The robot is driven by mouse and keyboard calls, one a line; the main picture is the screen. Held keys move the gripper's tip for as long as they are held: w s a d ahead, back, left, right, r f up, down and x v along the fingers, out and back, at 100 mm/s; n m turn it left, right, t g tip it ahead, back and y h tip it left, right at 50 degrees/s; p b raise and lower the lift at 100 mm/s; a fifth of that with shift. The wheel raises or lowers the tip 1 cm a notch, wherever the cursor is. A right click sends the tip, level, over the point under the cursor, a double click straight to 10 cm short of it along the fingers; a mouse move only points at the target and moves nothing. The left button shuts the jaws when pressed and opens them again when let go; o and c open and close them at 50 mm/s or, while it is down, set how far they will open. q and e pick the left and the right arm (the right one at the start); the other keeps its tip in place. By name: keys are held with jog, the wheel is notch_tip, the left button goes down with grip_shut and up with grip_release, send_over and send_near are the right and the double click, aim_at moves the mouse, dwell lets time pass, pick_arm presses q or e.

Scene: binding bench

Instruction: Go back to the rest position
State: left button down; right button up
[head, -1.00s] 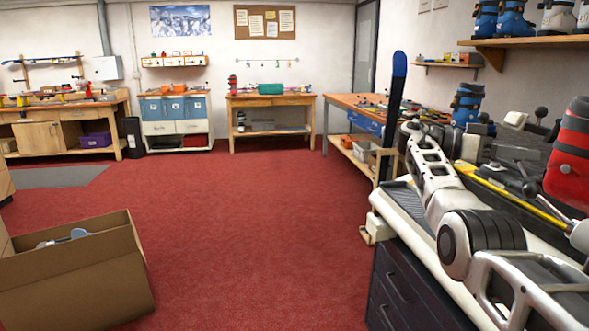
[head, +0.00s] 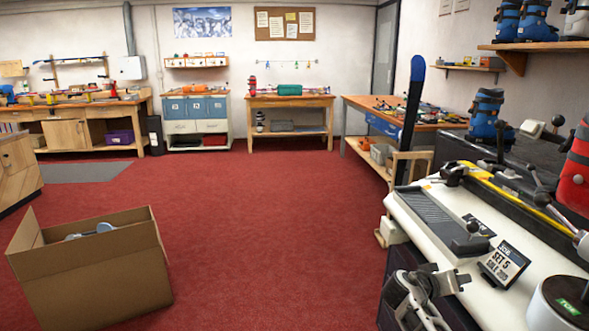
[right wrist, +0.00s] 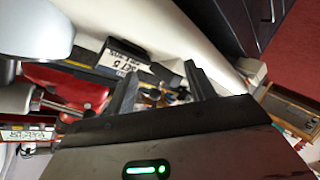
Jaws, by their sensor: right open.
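My right gripper shows in the right wrist view (right wrist: 160,85), its two dark fingers apart with nothing held between them. My left gripper is not in view.
A red ski boot (head: 578,175) and a black device with levers and a yellow strip (head: 520,190) stand at the bench's back right. A blue-tipped ski (head: 412,110) stands upright beside the bench. An open cardboard box (head: 95,275) sits on the red floor, which is clear ahead.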

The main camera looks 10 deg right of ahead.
jog(key=s+a+f+n+t+y, duration=0.2)
jog(key=s+a+f+n+y, duration=0.15)
jog(key=a, duration=0.35)
jog(key=s+a+f+n+t+y+p, duration=0.1)
jog(key=s+a+f+n+y, duration=0.15)
jog(key=a+f, duration=0.35)
jog(key=s+a+f+n+t+y, duration=0.2)
jog(key=s+a+f+y, duration=0.15)
jog(key=a, duration=0.45)
jog(key=s+a+r+t+y, duration=0.1)
jog(key=s+a+r+y, duration=0.2)
jog(key=s+a, duration=0.3)
jog(key=s+a+r+t+y+p, duration=0.1)
jog(key=s+a+r+y, duration=0.2)
jog(key=s+a, duration=0.4)
jog(key=shift+a+r+n+y, duration=0.2)
jog(key=shift+a+n+y, duration=0.1)
jog(key=shift+a+y, duration=0.5)
jog(key=shift+s, duration=0.1)
jog(key=shift+c, duration=0.3)
